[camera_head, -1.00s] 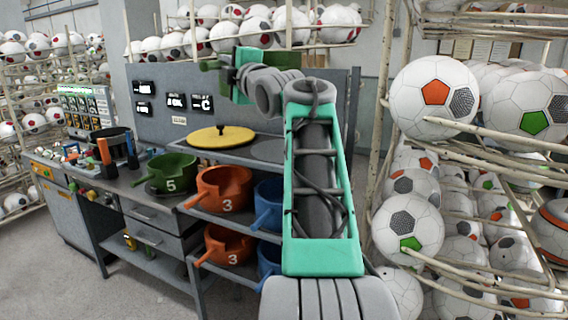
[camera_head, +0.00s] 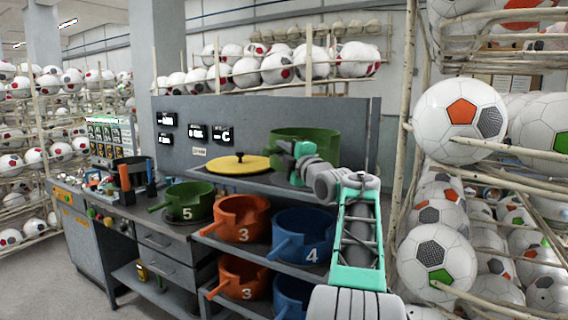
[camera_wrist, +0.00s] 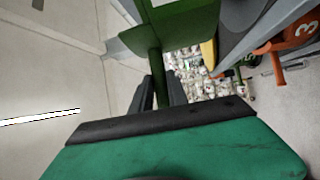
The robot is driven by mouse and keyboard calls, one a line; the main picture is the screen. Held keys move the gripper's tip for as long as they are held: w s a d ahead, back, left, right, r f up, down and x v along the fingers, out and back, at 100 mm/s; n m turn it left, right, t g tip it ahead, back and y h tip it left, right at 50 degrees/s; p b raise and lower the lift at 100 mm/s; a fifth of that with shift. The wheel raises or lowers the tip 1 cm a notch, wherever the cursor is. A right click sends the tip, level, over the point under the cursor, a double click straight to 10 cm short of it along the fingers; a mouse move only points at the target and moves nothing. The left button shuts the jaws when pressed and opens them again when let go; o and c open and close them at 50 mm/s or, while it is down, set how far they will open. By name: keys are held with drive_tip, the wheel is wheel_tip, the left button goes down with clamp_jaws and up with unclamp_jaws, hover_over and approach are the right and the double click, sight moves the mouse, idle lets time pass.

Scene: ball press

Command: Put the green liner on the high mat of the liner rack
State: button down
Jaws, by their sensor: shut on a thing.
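My gripper (camera_head: 285,158) is shut on the handle of a green liner (camera_head: 306,134), which I hold above the top shelf of the liner rack (camera_head: 262,179), right of the yellow lid (camera_head: 238,166). In the wrist view the fingers (camera_wrist: 160,92) close around the liner's green handle (camera_wrist: 156,66), with part of its body (camera_wrist: 184,32) beyond. The high mat is hidden behind my arm and gripper. I cannot tell whether the liner touches the shelf. A second green liner, marked 5 (camera_head: 187,203), sits on the bench at left.
Orange liners (camera_head: 240,219) (camera_head: 241,279) and blue liners (camera_head: 303,238) (camera_head: 292,296) sit on the lower shelves. A grey panel (camera_head: 255,125) stands behind the rack. A ball rack (camera_head: 407,140) with soccer balls (camera_head: 460,121) stands close at right.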

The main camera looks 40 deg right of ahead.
drive_tip(key=f, duration=0.2)
drive_tip(key=d+f, duration=0.1)
drive_tip(key=f, duration=0.1)
drive_tip(key=shift+w+d+f, duration=0.1)
drive_tip(key=shift+f, duration=0.2)
drive_tip(key=c, duration=1.3)
unclamp_jaws()
drive_tip(key=shift+f, duration=0.1)
